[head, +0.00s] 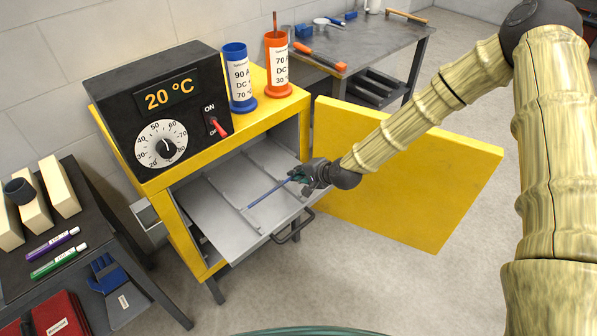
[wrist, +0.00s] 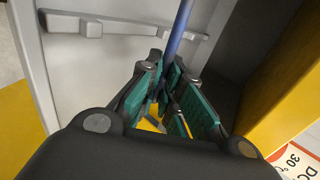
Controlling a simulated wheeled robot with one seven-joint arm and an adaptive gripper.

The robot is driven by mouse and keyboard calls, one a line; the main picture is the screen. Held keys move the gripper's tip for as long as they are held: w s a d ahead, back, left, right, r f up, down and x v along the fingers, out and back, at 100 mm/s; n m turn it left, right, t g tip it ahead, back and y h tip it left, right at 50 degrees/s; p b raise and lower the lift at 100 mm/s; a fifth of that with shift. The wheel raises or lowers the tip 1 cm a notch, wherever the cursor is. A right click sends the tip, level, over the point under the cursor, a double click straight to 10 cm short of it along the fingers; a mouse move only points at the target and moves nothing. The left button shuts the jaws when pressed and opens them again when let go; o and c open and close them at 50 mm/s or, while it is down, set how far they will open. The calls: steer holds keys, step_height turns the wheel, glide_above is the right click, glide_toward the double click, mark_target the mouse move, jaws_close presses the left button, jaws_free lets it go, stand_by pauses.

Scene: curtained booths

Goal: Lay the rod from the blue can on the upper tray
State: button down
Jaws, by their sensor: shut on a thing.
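My gripper (head: 298,175) is shut on a thin blue rod (head: 268,194) over the right part of the slid-out grey upper tray (head: 207,207). The rod slants down-left from the fingers towards a raised bar on the tray. I cannot tell whether it touches the tray. In the wrist view the rod (wrist: 181,28) runs up from between the green finger pads (wrist: 165,92), and the tray (wrist: 85,65) shows behind it. The blue can (head: 239,80) stands on the yellow oven's top, with no rod seen sticking out of it.
An orange can (head: 277,68) with a brownish rod sticking out stands beside the blue can. The yellow oven door (head: 400,180) hangs open at the right, under my arm. A black handle (head: 292,229) is at the tray's front. A dark bench (head: 60,215) stands at the left.

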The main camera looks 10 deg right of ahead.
mark_target(299, 187)
steer(key=shift+f+b, duration=1.3)
steer(key=shift+f, duration=0.7)
steer(key=c, duration=1.5)
jaws_free()
steer(key=shift+f, duration=0.1)
steer(key=shift+s, duration=0.1)
steer(key=v, duration=1.2)
